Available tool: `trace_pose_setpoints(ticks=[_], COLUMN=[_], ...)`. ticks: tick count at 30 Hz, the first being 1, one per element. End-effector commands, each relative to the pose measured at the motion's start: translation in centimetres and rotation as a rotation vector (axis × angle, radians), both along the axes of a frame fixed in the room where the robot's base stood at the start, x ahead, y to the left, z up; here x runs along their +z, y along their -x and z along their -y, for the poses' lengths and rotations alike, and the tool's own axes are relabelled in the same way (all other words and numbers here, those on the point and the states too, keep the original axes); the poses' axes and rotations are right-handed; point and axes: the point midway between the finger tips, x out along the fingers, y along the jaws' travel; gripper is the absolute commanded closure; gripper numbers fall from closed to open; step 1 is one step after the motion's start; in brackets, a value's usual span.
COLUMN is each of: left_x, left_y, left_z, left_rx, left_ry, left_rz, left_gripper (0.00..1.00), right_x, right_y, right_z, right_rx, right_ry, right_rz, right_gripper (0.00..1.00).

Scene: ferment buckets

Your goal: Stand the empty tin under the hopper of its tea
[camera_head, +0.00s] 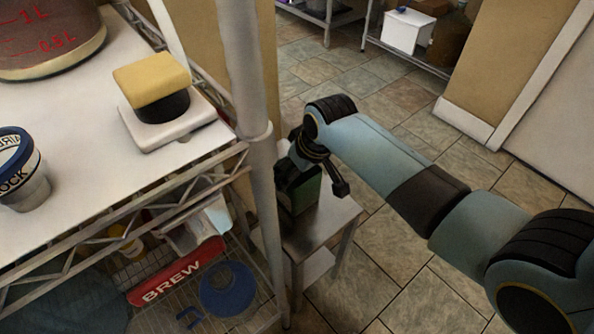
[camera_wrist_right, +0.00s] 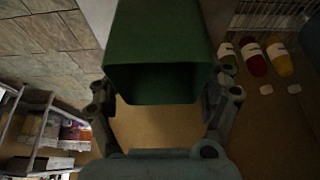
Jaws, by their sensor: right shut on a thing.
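The green tin (camera_head: 302,192) is at the small metal side table (camera_head: 328,222) in the head view, partly hidden by my gripper and a shelf post. My right gripper (camera_head: 316,158) is shut on it. In the right wrist view the green tin (camera_wrist_right: 160,45) sits between both fingers, its dark end facing the camera. I cannot tell whether its base touches the table. I cannot make out a hopper for certain. My left gripper is not in view.
A wire shelf unit stands left, its post (camera_head: 250,90) close by my gripper. Its top holds a block on a white base (camera_head: 165,125) and a blue-rimmed cup (camera_head: 20,170). Tiled floor (camera_head: 430,290) is clear.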

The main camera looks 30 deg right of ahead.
Motion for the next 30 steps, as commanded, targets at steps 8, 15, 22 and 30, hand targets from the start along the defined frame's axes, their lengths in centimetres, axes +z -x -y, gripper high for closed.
trace_pose_setpoints(ticks=[8, 15, 22, 30], left_x=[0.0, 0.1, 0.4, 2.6], left_y=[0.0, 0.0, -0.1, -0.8], left_z=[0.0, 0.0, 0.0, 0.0], left_rx=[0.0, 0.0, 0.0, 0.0], left_ry=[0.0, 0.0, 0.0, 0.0], left_rz=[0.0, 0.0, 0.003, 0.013], left_gripper=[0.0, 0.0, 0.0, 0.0], right_x=[-0.1, 0.0, 0.6, 5.8], right_y=[0.0, 0.0, 0.2, 2.1], right_z=[0.0, 0.0, 0.0, 0.3], right_rx=[0.0, 0.0, -0.001, 0.0], right_ry=[0.0, 0.0, 0.0, 0.001], right_rz=[0.0, -0.001, -0.001, 0.002], right_gripper=[0.15, 0.0, 0.0, 0.0])
